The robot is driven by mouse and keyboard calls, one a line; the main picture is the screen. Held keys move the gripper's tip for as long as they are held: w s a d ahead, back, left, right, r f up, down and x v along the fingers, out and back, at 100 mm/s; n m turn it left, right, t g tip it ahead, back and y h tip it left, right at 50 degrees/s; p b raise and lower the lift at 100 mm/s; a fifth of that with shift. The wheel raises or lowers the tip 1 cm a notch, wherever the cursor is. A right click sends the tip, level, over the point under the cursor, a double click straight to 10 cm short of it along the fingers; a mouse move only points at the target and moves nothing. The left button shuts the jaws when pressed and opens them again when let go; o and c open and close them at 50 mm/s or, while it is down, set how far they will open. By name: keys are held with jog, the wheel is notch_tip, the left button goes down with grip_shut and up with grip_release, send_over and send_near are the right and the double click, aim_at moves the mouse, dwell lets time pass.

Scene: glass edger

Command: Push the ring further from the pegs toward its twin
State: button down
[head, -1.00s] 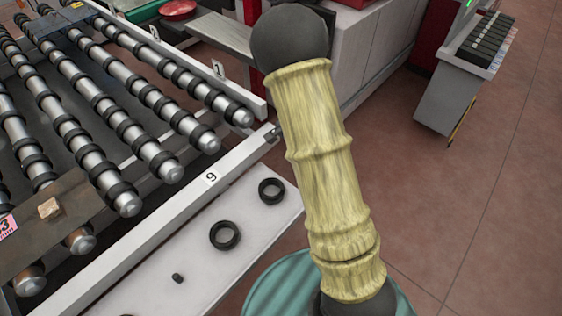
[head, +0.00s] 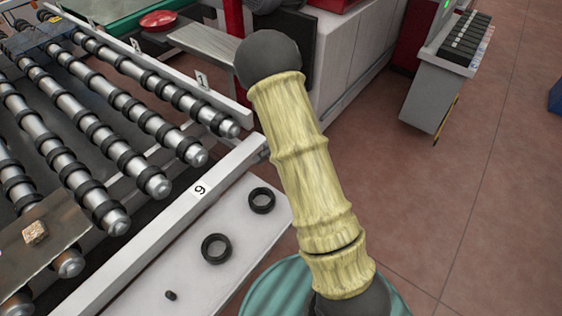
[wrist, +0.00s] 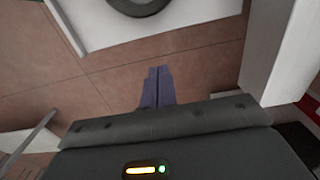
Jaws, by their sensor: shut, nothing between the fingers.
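Two black rings lie flat on the white shelf (head: 190,262) in the head view. The nearer ring (head: 203,253) is closer to a small dark peg (head: 170,295), and its twin (head: 251,205) lies farther up and to the right. The rings are apart, with bare shelf between them. My gripper (wrist: 155,72) shows in the wrist view, shut and empty, with bare floor behind its fingers. Part of one black ring (wrist: 135,12) shows at the top edge there, apart from the fingertips; I cannot tell which ring. My gripper is out of the head view.
A white rail marked 9 (head: 160,228) runs along the shelf's left side, with a roller conveyor (head: 105,150) beyond it. A brown block (head: 35,232) sits on a dark plate at left. A grey machine (head: 345,60) stands behind my arm. Open floor (head: 450,210) lies to the right.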

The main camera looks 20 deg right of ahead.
aim_at(274, 190)
jog(key=s+a+f, duration=0.1)
jog(key=f, duration=0.1)
jog(key=s+a+f+p, duration=0.1)
jog(key=a, duration=0.1)
jog(key=shift+f+p, duration=0.3)
jog(key=shift+f, duration=0.1)
jog(key=shift+s+a, duration=0.1)
jog(key=shift+a, duration=0.25)
jog(key=shift+s, duration=0.1)
